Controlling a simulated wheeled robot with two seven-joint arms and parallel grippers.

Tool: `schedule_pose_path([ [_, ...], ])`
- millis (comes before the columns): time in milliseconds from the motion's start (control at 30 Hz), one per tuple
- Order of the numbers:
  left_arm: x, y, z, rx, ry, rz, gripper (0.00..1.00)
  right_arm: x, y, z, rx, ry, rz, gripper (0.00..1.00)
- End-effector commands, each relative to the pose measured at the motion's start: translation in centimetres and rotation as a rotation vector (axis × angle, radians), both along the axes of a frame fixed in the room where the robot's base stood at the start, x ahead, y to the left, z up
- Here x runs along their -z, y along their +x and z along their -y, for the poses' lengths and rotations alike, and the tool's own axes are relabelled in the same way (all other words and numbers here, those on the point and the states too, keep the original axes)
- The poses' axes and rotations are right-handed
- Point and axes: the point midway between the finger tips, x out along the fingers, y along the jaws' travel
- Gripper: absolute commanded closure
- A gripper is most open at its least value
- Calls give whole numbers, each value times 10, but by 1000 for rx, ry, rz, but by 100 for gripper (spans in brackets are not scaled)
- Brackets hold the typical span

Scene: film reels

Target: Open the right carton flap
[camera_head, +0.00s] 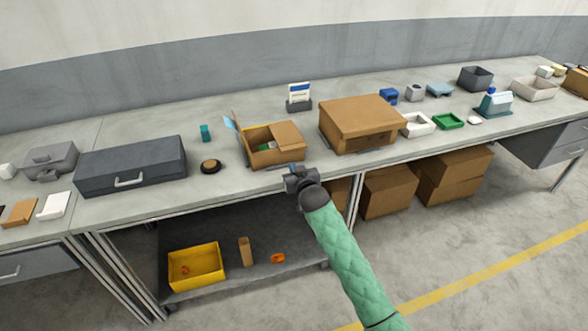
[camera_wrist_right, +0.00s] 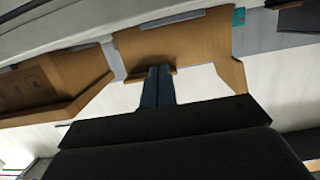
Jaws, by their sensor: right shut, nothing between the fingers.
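The small open carton (camera_head: 278,158) stands near the front edge of the bench in the head view. Its left flap (camera_head: 239,135) stands up, and its right flap (camera_head: 289,134) lies over the right part of the opening. Something green shows inside. My right gripper (camera_head: 295,169) is just in front of the carton's right front corner. In the right wrist view the gripper's fingers (camera_wrist_right: 158,86) are together and empty, their tips overlapping the edge of the carton (camera_wrist_right: 190,38); I cannot tell whether they touch it. My left gripper is not in view.
A larger closed carton (camera_head: 358,129) stands just right of the small carton. A card holder (camera_head: 299,103) stands behind. A yellow bin (camera_head: 196,270) sits on the shelf below.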

Motion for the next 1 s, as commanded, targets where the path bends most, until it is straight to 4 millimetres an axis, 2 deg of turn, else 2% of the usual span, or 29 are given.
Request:
schedule_pose_path([
  [1000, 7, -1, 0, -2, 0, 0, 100, 1, 31, -10, 0, 1, 0, 100],
])
